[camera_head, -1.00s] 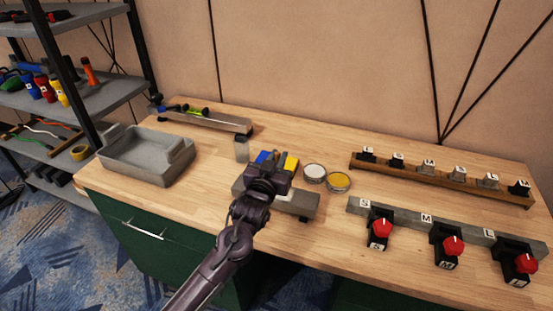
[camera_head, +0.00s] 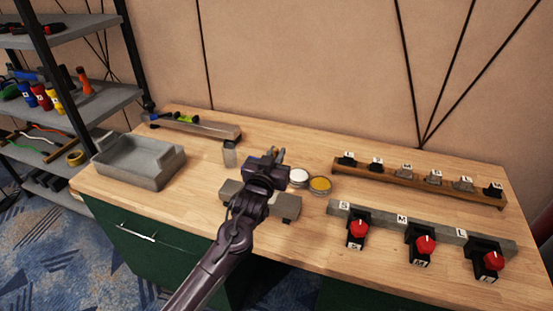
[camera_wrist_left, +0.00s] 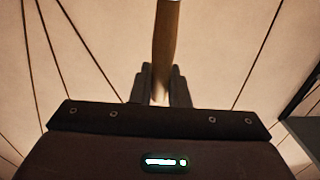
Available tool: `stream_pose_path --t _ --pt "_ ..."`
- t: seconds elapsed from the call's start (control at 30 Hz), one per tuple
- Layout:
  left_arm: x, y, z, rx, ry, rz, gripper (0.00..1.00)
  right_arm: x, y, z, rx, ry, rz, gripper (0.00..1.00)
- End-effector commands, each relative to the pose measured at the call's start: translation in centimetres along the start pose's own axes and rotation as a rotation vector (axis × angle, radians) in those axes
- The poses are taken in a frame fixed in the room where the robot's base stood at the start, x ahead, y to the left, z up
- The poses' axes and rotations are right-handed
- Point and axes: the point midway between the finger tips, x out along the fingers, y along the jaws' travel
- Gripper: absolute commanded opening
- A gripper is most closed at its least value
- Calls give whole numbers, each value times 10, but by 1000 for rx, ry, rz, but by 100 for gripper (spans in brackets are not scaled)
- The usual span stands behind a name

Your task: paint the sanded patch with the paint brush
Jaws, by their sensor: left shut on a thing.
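My left gripper (camera_head: 275,158) is over the middle of the workbench. In the left wrist view its fingers (camera_wrist_left: 163,88) are shut on a brown wooden handle (camera_wrist_left: 166,45), which runs up out of the picture. I take this as the paint brush; its bristles are not visible. Two open round tins, one of white paint (camera_head: 299,177) and one of yellow paint (camera_head: 320,185), stand just right of the gripper. I cannot make out the sanded patch. My right gripper is not in view.
A grey block (camera_head: 288,205) lies partly behind my left arm. A labelled wooden rack (camera_head: 420,183) and a grey rail (camera_head: 385,218) with red-knobbed devices are on the right. The back wall is tan.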

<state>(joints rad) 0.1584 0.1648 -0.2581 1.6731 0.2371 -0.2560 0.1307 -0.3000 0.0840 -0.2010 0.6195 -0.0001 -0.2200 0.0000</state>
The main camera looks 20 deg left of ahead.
Motion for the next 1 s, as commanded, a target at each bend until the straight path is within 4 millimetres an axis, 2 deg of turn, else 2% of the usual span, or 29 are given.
stream_pose_path --t 0.03,0.33,1.0 --pt "2 0 -9 -1 2 0 0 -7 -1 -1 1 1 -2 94" --pt "8 -2 -33 -1 2 1 0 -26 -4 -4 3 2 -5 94" --pt "9 -3 -34 -1 1 1 0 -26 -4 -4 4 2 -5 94"
